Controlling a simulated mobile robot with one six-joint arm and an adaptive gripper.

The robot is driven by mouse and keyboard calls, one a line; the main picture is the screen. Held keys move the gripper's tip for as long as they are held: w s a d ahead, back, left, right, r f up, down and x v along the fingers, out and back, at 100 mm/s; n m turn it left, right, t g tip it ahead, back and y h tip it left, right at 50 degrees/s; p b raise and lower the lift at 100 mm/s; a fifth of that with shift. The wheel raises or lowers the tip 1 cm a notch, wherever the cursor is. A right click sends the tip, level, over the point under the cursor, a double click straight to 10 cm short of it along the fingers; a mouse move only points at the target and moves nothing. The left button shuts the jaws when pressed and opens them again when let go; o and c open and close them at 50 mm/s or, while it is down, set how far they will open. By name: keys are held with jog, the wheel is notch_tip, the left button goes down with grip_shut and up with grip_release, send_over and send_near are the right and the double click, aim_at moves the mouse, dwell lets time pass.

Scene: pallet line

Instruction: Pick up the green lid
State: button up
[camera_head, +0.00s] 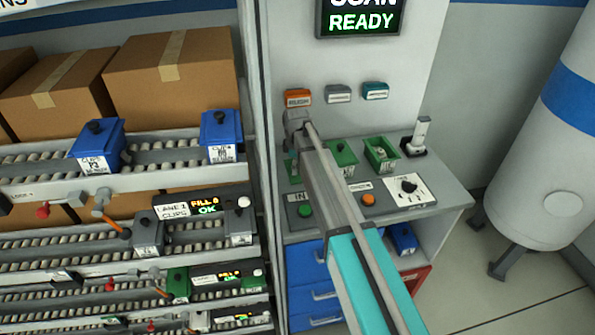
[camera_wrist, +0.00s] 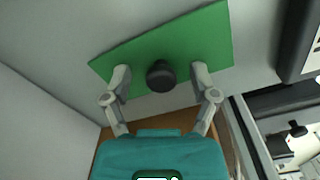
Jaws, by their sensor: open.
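The green lid (camera_wrist: 190,45) is a flat green plate with a black round knob (camera_wrist: 161,76) in the wrist view. It lies on a grey surface. My gripper (camera_wrist: 162,74) is open, with one finger on each side of the knob and a gap on both sides. The fingertips overlap the lid's near part in the picture; whether they touch it I cannot tell. In the head view my arm hides most of the spot, and a bit of green (camera_head: 291,169) shows left of it, perhaps the lid.
A roller rack (camera_head: 170,182) with blue boxes is on the left. A white tank (camera_head: 545,140) stands right.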

jog(key=c, duration=1)
jog(key=shift+r, duration=0.2)
notch_tip(320, 180, up, 10)
jog(key=p, duration=1)
jog(key=shift+f, duration=0.2)
jog(key=shift+s, duration=0.15)
